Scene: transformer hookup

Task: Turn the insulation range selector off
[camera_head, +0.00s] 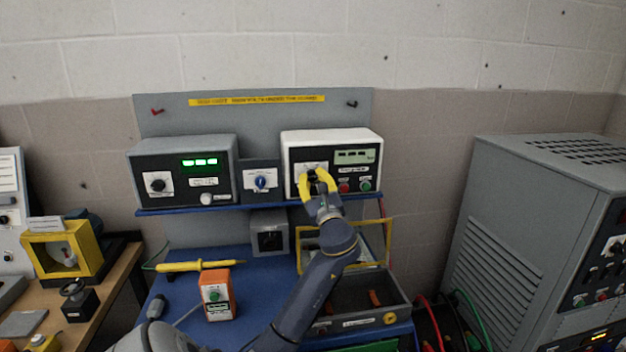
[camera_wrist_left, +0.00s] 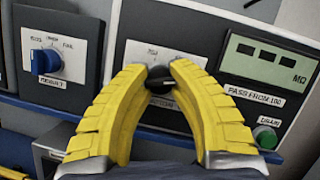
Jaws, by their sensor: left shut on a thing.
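The insulation tester (camera_head: 332,142) is the white-cased box with a grey-green display on the right of the blue shelf. Its black range selector knob (camera_wrist_left: 160,82) sits on a white label plate (camera_wrist_left: 146,50), whose markings are partly hidden. My left gripper (camera_head: 317,176) has yellow fingers and reaches up to the tester's front. In the left wrist view its fingertips (camera_wrist_left: 161,71) are shut on the black knob, one on each side. Where the knob points is too unclear to tell. My right gripper is not in view.
A blue selector knob (camera_wrist_left: 45,61) on a small box is left of the tester. A grey meter (camera_head: 183,170) with a green display stands further left. Red and green buttons (camera_head: 365,185) lie close right of my fingers.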

